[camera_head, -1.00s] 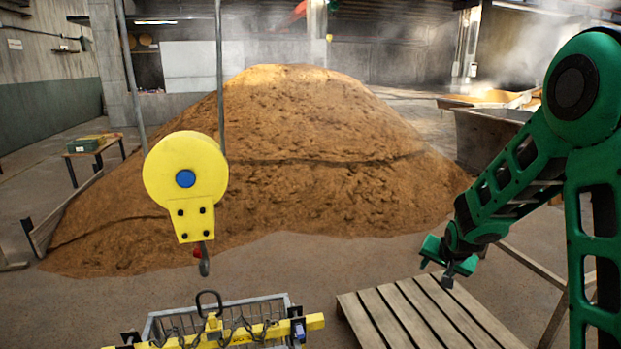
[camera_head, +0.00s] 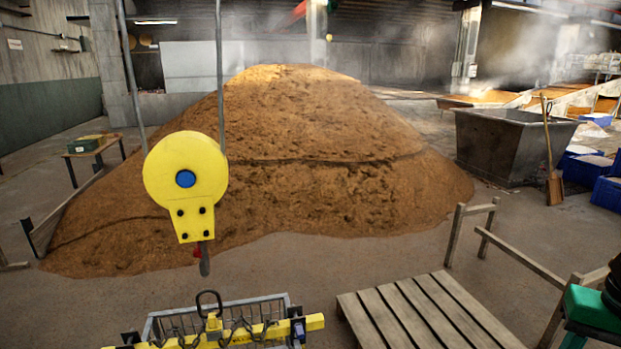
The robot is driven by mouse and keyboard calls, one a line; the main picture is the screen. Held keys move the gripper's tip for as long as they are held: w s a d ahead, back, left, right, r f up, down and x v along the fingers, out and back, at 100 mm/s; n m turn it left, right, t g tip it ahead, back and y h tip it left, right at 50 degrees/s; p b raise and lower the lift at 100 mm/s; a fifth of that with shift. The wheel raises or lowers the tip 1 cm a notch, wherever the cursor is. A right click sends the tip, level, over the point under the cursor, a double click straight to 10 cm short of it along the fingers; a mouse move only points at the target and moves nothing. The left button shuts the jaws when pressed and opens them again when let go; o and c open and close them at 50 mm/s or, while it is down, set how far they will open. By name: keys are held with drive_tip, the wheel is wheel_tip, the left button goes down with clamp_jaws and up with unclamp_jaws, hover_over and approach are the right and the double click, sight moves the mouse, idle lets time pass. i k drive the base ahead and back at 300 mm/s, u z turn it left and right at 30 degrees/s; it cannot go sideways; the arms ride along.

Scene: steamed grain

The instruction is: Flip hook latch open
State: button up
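The yellow hoist block (camera_head: 186,170) with a blue centre hangs in the left half of the view. Its dark metal hook (camera_head: 204,262) hangs below it and shows nearly edge-on, as a narrow upright shape. A small red piece (camera_head: 196,252), perhaps the latch, sits at the hook's upper left; whether it is open or shut is too small to tell. I cannot make out my gripper's fingers.
A yellow lifting beam (camera_head: 314,321) with an upright ring (camera_head: 209,304) and chains lies over a wire basket below the hook. A wooden pallet (camera_head: 428,312) lies to the right, with wooden rails beyond it. A large grain heap (camera_head: 300,160) stands behind.

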sight(197, 254)
drive_tip(key=k, duration=0.65)
drive_tip(key=u, duration=0.25)
drive_tip(key=i, duration=0.5)
drive_tip(key=u, duration=0.7)
drive_tip(key=i, duration=0.85)
drive_tip(key=u, duration=0.2)
